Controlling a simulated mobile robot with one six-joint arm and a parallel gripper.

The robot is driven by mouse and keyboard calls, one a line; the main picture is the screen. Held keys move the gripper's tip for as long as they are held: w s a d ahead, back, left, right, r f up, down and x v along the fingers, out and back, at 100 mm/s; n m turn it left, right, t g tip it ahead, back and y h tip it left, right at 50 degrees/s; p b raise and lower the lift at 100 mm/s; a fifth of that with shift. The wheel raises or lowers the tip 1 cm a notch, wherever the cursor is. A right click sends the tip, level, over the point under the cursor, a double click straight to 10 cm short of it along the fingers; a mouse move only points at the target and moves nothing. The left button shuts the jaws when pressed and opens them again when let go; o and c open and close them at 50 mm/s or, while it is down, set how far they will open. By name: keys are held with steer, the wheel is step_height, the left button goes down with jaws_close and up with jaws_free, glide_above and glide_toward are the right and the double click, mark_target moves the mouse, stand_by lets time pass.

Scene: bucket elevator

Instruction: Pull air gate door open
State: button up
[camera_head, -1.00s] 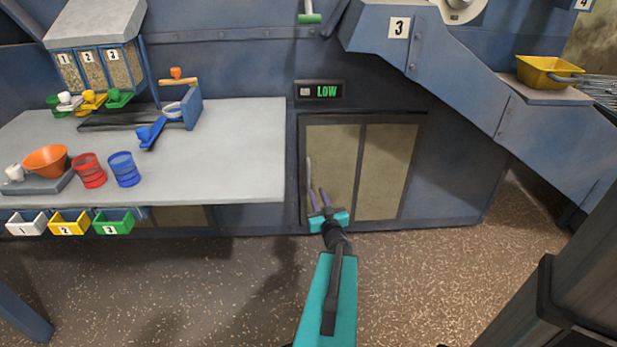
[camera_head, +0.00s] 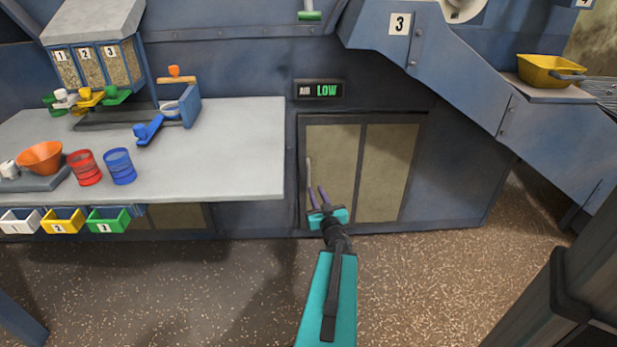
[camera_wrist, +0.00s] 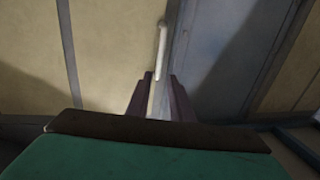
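The air gate door (camera_head: 385,170) is a tan, two-panel door in a dark frame, low in the blue machine wall. It looks closed. Its thin, pale upright handle (camera_head: 309,175) is at the door's left edge. The handle also shows in the wrist view (camera_wrist: 161,50). My gripper (camera_head: 317,190) is open, with its two purple fingers pointing at the door near the handle's lower end. In the wrist view the handle's lower end lines up between the fingertips (camera_wrist: 157,78). I cannot tell whether they touch it.
A grey workbench (camera_head: 230,160) with cups and bins stands left of the door. A sign reading LOW (camera_head: 318,90) is above the door. A blue chute (camera_head: 470,90) slopes down at the right. The speckled floor (camera_head: 430,270) before the door is clear.

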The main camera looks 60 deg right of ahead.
mark_target(309, 174)
steer(key=shift+b+x, duration=2.7)
steer(key=shift+x, duration=3.55)
